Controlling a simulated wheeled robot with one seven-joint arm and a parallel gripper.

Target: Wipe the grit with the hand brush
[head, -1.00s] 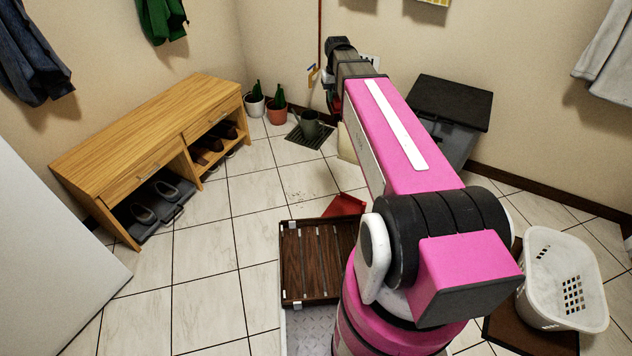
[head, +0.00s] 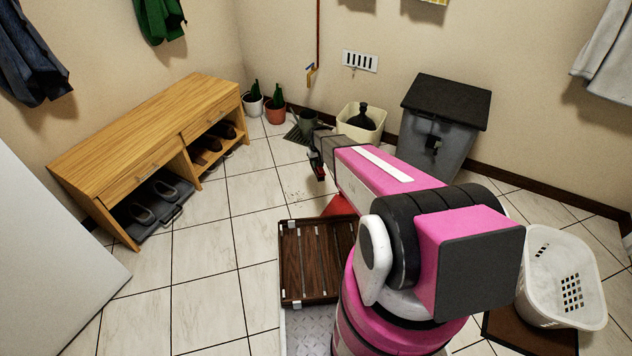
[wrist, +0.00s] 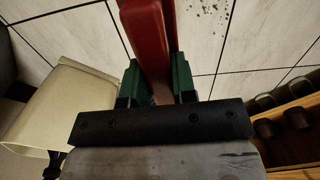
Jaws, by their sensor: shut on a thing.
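My gripper (wrist: 157,88) has its green fingers shut on the red hand brush (wrist: 150,35) in the wrist view. The brush's red handle extends away from the fingers, and its bristles cannot be seen. In the head view my gripper (head: 318,166) is above the floor, left of the cream bin, with a bit of red at its end. The grit (head: 298,195) is a faint scatter of dark specks on the white tiles, below and left of my gripper. The grit (wrist: 215,8) also shows at the top of the wrist view, right of the brush.
A red object (head: 340,206), perhaps a dustpan, lies behind the slatted brown tray (head: 290,262). A wooden shoe bench (head: 150,125) stands left. Left-centre floor is clear.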

